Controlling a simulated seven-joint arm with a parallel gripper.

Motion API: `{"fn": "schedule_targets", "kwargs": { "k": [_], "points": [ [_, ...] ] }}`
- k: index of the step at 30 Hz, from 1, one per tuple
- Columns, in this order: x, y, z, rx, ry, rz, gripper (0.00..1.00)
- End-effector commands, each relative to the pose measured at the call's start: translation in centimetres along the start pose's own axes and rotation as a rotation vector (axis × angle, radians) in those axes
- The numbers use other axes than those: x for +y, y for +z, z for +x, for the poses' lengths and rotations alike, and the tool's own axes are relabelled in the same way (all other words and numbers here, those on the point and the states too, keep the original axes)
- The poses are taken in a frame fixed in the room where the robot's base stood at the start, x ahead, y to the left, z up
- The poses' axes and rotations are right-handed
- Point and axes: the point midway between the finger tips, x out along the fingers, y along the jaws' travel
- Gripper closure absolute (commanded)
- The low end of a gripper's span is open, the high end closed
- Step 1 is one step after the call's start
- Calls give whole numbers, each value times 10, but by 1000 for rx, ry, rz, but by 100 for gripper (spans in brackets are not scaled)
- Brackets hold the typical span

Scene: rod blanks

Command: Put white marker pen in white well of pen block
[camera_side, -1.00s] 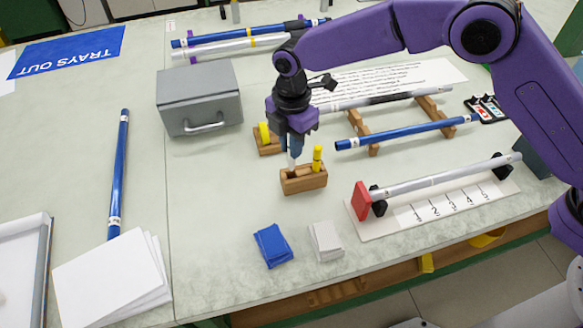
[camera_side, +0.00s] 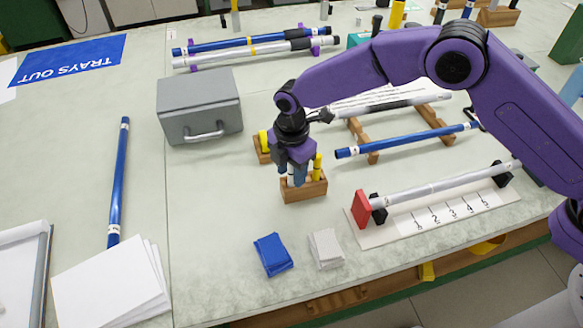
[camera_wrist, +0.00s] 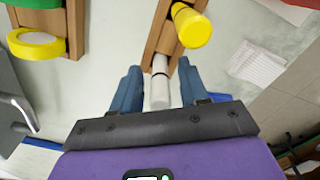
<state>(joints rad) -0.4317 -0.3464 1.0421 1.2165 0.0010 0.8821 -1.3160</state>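The wooden pen block (camera_side: 304,192) stands on the bench near the middle of the side view; it also shows in the wrist view (camera_wrist: 153,47). The white marker pen (camera_wrist: 159,88) stands upright at the block's near end in the wrist view, its lower end within the block; the well's colour is hidden. A yellow marker (camera_side: 317,166) stands in the block's other end. My gripper (camera_side: 292,183) is low over the block. In the wrist view its blue fingers (camera_wrist: 160,92) are apart on either side of the white marker, with a gap on both sides.
A second wooden block (camera_side: 263,155) with a yellow piece stands close behind. A grey box (camera_side: 199,105) is at back left. Blue (camera_side: 273,254) and white cloths (camera_side: 326,248) lie in front. A rod on a measuring board (camera_side: 440,215) is to the right.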

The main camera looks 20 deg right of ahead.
Motion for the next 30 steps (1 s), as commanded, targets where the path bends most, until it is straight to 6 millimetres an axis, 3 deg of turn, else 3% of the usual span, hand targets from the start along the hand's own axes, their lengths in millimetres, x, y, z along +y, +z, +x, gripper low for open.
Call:
{"fn": "schedule_targets", "kwargs": {
  "k": [11,24,30],
  "points": [
    [0,0,-6,0,0,0,57],
    [1,0,-85,1,4,0,57],
    [1,0,-112,1,2,0,57]
  ]
}}
